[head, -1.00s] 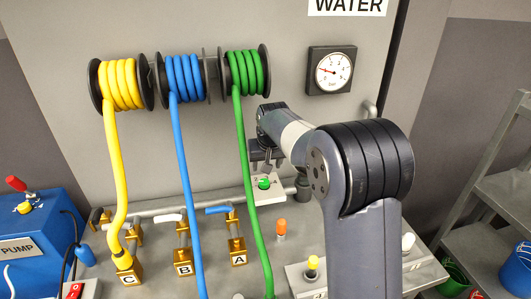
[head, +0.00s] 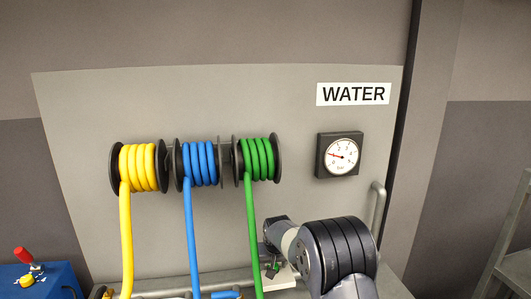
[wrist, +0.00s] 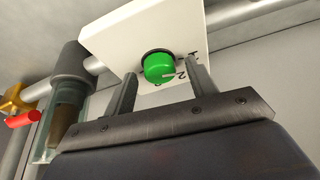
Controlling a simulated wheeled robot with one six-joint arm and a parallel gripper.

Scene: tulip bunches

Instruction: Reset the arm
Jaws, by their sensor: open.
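A green round knob (wrist: 158,68) on a white plate (wrist: 105,42) shows beyond and between the fingertips. Whether the fingers touch the knob I cannot tell. The plate also shows in the head view (head: 285,279), partly hidden by my arm.
Yellow (head: 137,167), blue (head: 199,163) and green (head: 258,159) hose reels hang on the grey panel. A pressure gauge (head: 341,155) sits to their right under a WATER sign (head: 353,94). A pipe (wrist: 225,48) runs behind the plate. A blue pump box (head: 40,282) stands lower left.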

